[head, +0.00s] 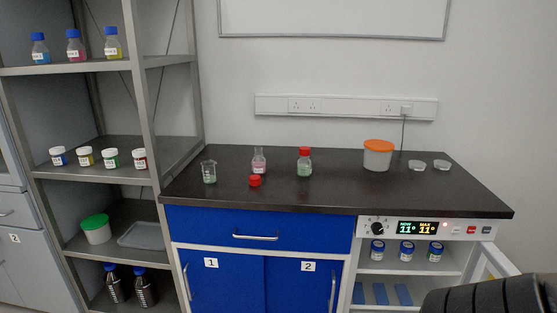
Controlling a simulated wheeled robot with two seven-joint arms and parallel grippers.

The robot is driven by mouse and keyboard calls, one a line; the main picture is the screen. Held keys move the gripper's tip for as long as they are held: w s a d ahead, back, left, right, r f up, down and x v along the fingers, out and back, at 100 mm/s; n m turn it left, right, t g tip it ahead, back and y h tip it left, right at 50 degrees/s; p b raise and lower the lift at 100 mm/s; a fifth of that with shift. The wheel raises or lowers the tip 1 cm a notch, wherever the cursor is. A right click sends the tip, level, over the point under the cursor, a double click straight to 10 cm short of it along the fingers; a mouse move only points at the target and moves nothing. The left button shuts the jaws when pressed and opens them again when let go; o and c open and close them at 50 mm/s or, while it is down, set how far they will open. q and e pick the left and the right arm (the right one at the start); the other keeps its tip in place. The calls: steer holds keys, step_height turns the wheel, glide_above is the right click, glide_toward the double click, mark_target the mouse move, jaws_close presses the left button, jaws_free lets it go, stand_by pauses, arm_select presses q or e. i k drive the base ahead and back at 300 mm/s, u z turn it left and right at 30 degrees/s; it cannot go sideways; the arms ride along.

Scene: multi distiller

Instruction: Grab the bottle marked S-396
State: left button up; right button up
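No label reading S-396 can be made out; the labels are too small. On the top shelf at the left stand three blue-capped bottles: one with blue liquid (40,52), one with pink (74,50) and one with yellow (112,47). On the dark bench stand a red-capped bottle with green contents (304,166) and an uncapped bottle with pink contents (259,162). A loose red cap (255,181) lies in front of the uncapped bottle. Two dark blue-capped bottles (115,287) (145,290) stand on the lowest shelf. Neither gripper is in view.
The bench (330,193) also holds a beaker (209,173), an orange-lidded tub (378,158) and two small clear dishes (417,165). A dark ridged part of mine fills the lower right corner.

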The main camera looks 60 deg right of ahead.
mark_target(304, 165)
steer(key=z, duration=0.6)
steer(key=i, duration=1.15)
steer(key=z, duration=0.95)
